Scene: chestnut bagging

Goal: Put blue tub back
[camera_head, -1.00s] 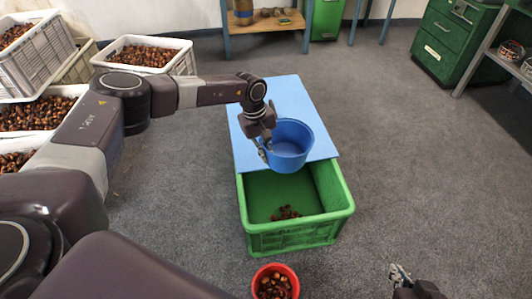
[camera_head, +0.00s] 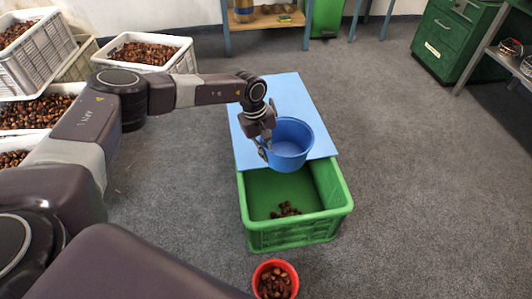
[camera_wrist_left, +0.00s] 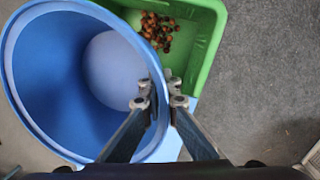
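The blue tub (camera_head: 293,155) is over the front part of a light blue board (camera_head: 285,92) and reaches past its front edge. I cannot tell whether it touches the board. My left gripper (camera_head: 266,150) is at the tub's left side. In the left wrist view, the tub (camera_wrist_left: 40,75) shows open and empty. My left fingers (camera_wrist_left: 160,103) are closed on its rim, one on each side of the wall. My right gripper is not in view.
The board covers the back of a green crate (camera_head: 295,233); several chestnuts (camera_head: 286,209) lie on its open floor. A red bucket of chestnuts (camera_head: 262,268) stands in front. White crates of chestnuts (camera_head: 183,66) stand at left. The floor at right is clear.

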